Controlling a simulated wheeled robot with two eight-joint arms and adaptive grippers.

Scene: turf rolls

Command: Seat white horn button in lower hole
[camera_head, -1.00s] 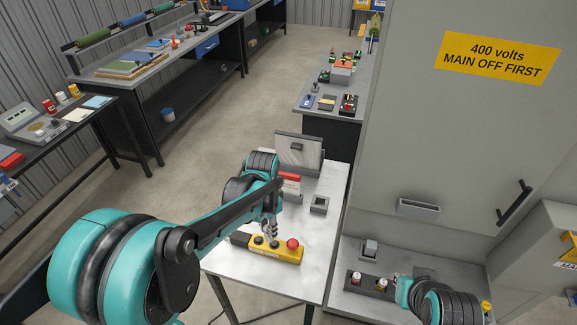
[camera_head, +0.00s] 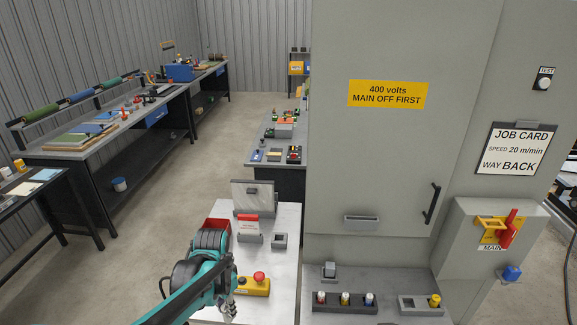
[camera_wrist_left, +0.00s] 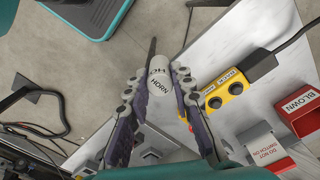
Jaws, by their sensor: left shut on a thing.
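My left gripper (camera_head: 228,306) is shut on the white horn button (camera_wrist_left: 160,88), a white cylinder marked HORN in the left wrist view. The fingers (camera_wrist_left: 164,78) grip it from both sides, and its lower part is partly hidden between them. The yellow button box (camera_head: 258,287) lies on the light table, with a red mushroom button (camera_head: 259,277) on top. My right gripper is out of view.
A red bin marked BLOWN (camera_wrist_left: 297,112) and a grey holder with a red-and-white tag (camera_wrist_left: 264,148) are near the box. A black cable (camera_wrist_left: 282,47) runs from the box. On the cabinet shelf stands a dark rack (camera_head: 333,307) with several buttons.

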